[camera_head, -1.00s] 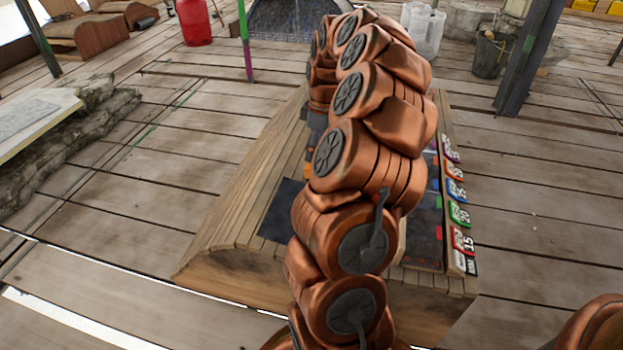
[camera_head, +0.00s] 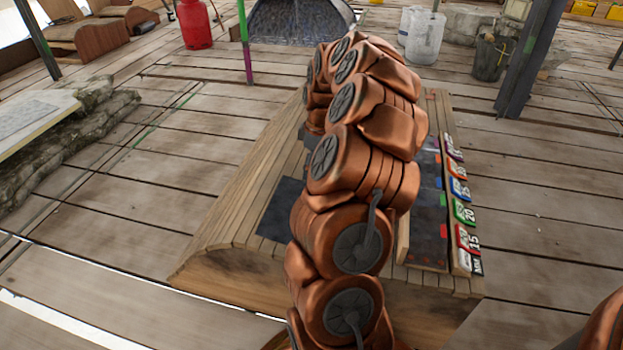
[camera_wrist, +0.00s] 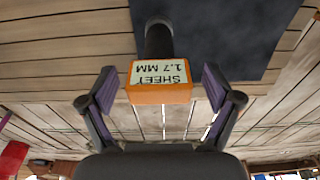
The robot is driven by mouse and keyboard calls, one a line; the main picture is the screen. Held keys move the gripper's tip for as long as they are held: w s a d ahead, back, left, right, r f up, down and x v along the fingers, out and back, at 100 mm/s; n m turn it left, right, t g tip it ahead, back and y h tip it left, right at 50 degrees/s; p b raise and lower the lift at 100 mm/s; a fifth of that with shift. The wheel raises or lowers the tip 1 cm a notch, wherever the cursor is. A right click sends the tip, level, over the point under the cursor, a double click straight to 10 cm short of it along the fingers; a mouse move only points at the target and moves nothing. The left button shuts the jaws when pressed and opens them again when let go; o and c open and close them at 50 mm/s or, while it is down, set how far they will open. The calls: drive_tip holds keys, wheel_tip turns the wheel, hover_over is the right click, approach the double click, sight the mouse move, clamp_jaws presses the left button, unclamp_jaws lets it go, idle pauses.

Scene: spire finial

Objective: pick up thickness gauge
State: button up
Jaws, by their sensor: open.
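The thickness gauge (camera_wrist: 160,92) shows in the wrist view as an orange block with a pale label reading "SHEET 1.7 MM", upside down. A dark cylindrical part (camera_wrist: 158,40) adjoins it, reaching towards the dark mat (camera_wrist: 230,35). My gripper (camera_wrist: 158,76) is open, with one purple-padded finger on each side of the orange block. Gaps show between the block and both fingers. In the head view my copper arm hides the gauge and my gripper.
The slatted wooden bench (camera_head: 225,215) carries a dark mat (camera_head: 281,210) at left. On its right are a dark panel (camera_head: 428,215) and a row of coloured number tags (camera_head: 462,210). A red canister (camera_head: 194,25) and dark bucket (camera_head: 490,57) stand behind, apart from the bench.

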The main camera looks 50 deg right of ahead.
drive_tip(key=shift+r, duration=0.1)
drive_tip(key=c, duration=1.5)
